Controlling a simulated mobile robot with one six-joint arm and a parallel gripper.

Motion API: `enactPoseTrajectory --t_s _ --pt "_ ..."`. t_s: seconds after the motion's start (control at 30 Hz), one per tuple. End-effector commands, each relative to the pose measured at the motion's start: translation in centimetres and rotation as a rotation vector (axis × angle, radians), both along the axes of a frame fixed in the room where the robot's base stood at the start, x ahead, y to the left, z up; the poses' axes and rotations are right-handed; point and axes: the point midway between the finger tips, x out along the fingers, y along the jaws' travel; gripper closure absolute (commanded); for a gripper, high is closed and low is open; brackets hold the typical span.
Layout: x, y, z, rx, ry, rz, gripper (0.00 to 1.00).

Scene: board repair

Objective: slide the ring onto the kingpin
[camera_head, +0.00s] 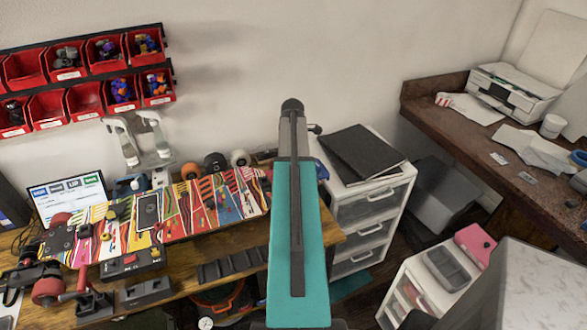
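A skateboard (228,196) with a striped, many-coloured deck lies along the wooden bench at the left. Red wheels (47,291) show at its left end, beside dark truck parts. The kingpin is too small to make out there. I cannot pick out the ring in this view. My arm, with a long teal link, rises through the middle of the picture and ends in a dark joint near the wall. My gripper is not visible, so I cannot see whether it holds anything.
Red bins (85,98) with small parts hang on the wall above a screen (68,196). Black holders (147,291) line the bench front. A white drawer unit (372,208) with black folders (360,153) stands right of my arm. A printer (507,92) sits on the right-hand desk.

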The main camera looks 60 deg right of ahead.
Motion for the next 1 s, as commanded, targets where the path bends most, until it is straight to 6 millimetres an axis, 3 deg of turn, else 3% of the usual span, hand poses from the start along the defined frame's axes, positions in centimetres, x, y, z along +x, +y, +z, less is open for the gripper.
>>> enactPoseTrajectory --t_s 0.23,0.27,0.4,0.57,0.67,1.0 --pt "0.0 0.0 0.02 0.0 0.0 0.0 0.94" --pt "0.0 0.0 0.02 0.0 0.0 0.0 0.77" --pt "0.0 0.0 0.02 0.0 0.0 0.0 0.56" --pt "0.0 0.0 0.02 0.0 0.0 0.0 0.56" --pt "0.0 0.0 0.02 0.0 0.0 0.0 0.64" --pt "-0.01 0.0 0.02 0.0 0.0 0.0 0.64"
